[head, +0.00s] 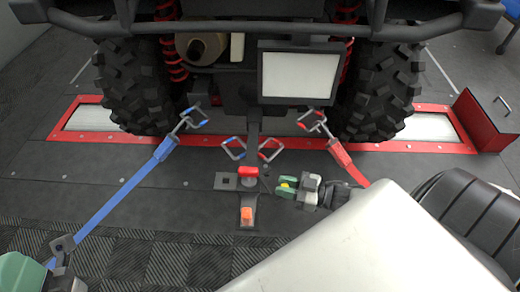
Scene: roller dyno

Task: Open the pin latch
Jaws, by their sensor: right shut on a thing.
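My right gripper (287,187) is right of centre, beside the red knob. Its grey fingers with green tips are shut on a small yellow piece (284,185), which seems to be part of the pin latch. The tips hide most of this piece, so I cannot tell how far the pin is drawn. Just left of it, a dark bracket (225,181) carries a red knob (248,172), with an orange block (246,214) on the plate below.
A vehicle with big tires (385,88) stands on red-framed rollers (90,119). A blue strap (118,197) and a red strap (345,160) run to its hooks. A red box (485,120) stands at right. Dark floor is clear left of the bracket.

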